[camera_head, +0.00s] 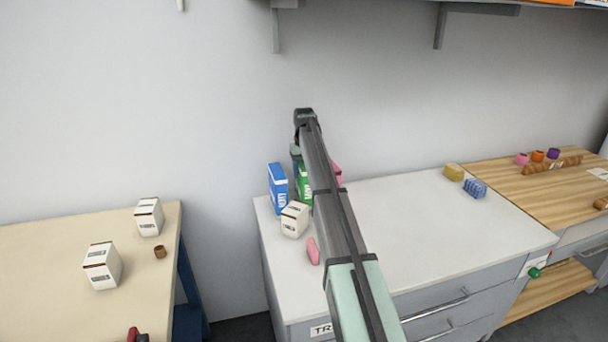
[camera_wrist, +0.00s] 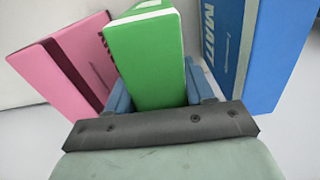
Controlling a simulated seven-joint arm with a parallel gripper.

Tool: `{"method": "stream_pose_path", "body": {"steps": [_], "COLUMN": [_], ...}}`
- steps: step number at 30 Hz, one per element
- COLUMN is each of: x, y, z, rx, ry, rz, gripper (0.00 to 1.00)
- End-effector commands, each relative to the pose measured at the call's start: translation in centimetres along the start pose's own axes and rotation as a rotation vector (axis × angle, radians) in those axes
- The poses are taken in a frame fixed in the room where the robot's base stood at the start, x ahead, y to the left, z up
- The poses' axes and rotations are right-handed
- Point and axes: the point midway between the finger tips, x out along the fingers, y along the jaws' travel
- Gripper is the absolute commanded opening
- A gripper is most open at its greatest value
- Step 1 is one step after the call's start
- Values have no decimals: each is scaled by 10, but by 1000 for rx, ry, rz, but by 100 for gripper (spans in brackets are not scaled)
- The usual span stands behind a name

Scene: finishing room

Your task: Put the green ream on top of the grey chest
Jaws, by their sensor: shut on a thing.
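The green ream (camera_head: 305,184) is upright between a blue ream and a pink ream, at the back left of the grey chest's pale top (camera_head: 400,220). My arm partly hides it in the head view. In the wrist view my gripper (camera_wrist: 158,92) is shut on the green ream (camera_wrist: 148,62), with a blue finger on each side of it. I cannot tell whether its base touches the top. The chest's grey drawer front (camera_head: 430,307) faces the lower right.
The blue ream (camera_wrist: 225,45) and the pink ream (camera_wrist: 65,65) stand close on either side. A white box (camera_head: 294,220) and a pink item (camera_head: 313,250) lie in front. A yellow block (camera_head: 453,172) and blue block (camera_head: 475,188) are at the right; the top's middle right is clear.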

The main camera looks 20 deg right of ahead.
Motion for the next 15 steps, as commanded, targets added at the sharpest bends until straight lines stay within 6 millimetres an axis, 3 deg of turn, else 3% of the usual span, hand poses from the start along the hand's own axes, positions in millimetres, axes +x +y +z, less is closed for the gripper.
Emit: {"method": "stream_pose_path", "body": {"steps": [4, 15], "x": [13, 16], "y": [0, 0], "z": [0, 0], "rx": [0, 0], "ry": [1, 1], "rz": [0, 0], "gripper": [0, 0]}}
